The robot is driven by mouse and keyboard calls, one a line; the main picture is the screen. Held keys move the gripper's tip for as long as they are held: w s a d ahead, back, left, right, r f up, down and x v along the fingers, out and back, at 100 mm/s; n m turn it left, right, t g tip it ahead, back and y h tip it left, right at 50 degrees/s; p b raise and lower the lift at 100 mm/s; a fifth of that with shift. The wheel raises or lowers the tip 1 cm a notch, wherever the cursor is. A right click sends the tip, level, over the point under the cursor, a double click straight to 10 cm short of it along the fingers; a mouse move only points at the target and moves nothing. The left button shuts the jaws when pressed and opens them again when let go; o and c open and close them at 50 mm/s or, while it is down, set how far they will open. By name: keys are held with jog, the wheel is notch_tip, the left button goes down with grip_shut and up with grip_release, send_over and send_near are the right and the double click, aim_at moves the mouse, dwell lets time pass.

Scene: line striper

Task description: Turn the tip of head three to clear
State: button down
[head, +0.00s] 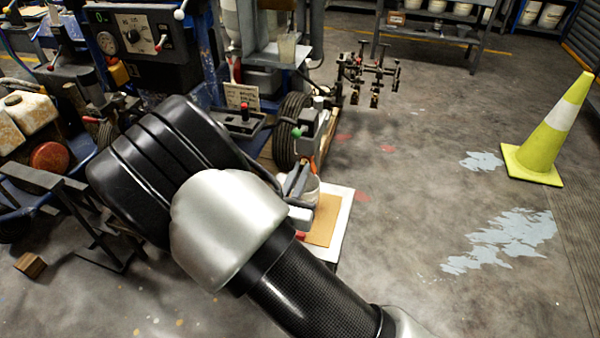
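The line striper (131,38) stands at the upper left, with a gauge and control panel on its front. A rack of small dark spray heads (370,72) sticks out to its right, low over the floor, with small brass-coloured parts below and some red bits. The heads are too small to tell which is head three or how its tip is turned. A grey fitting with a green knob (296,133) stands beside the black wheel (290,130). My arm crosses the lower middle and hides part of the machine.
A yellow cone (547,135) with a white band stands at the right. A white board with a brown sheet (324,220) lies by the wheel. A shelf with white buckets (462,12) is at the back. Open floor with pale paint patches (505,237) lies right of my arm.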

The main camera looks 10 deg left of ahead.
jog(key=n+p, duration=0.7)
jog(key=n, duration=0.2)
jog(key=shift+p, duration=0.3)
dwell(0.6)
jog(key=n+p, duration=0.4)
jog(key=n, duration=0.5)
jog(key=shift+w+p, duration=0.1)
jog(key=shift+p, duration=0.25)
dwell(0.4)
